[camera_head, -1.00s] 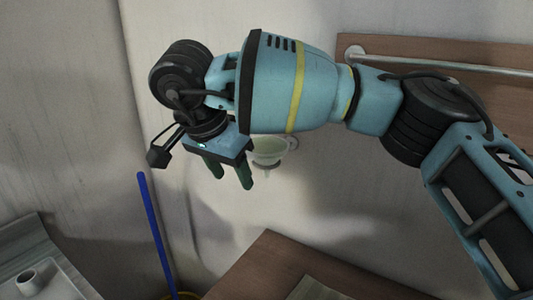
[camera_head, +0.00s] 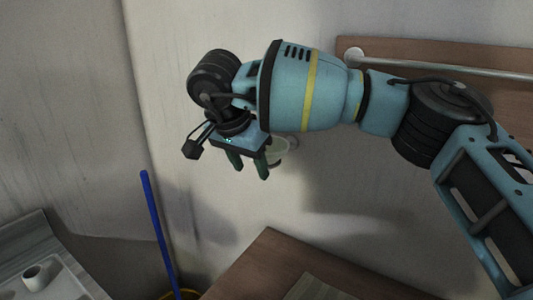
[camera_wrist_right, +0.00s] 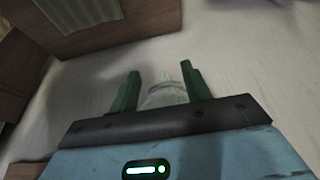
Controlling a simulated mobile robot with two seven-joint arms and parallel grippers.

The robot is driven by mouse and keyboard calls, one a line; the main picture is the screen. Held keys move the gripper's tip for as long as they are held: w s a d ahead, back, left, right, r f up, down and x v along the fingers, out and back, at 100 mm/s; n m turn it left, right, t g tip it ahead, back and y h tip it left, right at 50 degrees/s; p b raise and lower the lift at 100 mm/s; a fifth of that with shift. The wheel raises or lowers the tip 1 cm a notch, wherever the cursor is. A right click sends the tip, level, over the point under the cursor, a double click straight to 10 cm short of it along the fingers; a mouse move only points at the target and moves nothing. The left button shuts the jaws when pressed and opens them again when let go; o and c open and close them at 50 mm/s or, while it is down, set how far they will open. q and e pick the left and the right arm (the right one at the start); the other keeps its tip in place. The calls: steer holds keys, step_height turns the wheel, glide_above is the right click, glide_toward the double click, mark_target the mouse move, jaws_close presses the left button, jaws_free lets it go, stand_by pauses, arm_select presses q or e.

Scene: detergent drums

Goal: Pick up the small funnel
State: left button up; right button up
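The small funnel (camera_head: 279,150) is pale green and see-through. It is against the light wall, upright with its wide mouth up, and partly hidden behind my right gripper. My right gripper (camera_head: 250,171) is open, fingers pointing down, just left of and in front of the funnel in the head view. In the right wrist view the funnel (camera_wrist_right: 165,94) shows between the two green fingers (camera_wrist_right: 161,76), its lower part cut off by the gripper body. I see no finger clearly touching it. My left gripper is in neither view.
A brown wooden surface (camera_head: 262,265) lies below the funnel. A wooden board with a metal rail (camera_head: 430,63) is on the wall at upper right. A blue pole (camera_head: 156,225) leans at left, and a grey counter (camera_head: 30,245) is at lower left.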

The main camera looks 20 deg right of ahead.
jaws_close()
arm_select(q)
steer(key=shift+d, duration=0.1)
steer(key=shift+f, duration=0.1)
arm_select(e)
steer(key=shift+s+a+r, duration=0.1)
steer(key=shift+a+r, duration=0.1)
steer(key=shift+r, duration=0.2)
step_height(320, 180, up, 6)
steer(key=b, duration=0.1)
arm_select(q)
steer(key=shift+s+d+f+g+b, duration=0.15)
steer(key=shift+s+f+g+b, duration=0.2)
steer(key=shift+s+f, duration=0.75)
arm_select(e)
steer(key=s+a, duration=1.2)
steer(key=a, duration=0.3)
steer(key=shift+a, duration=0.2)
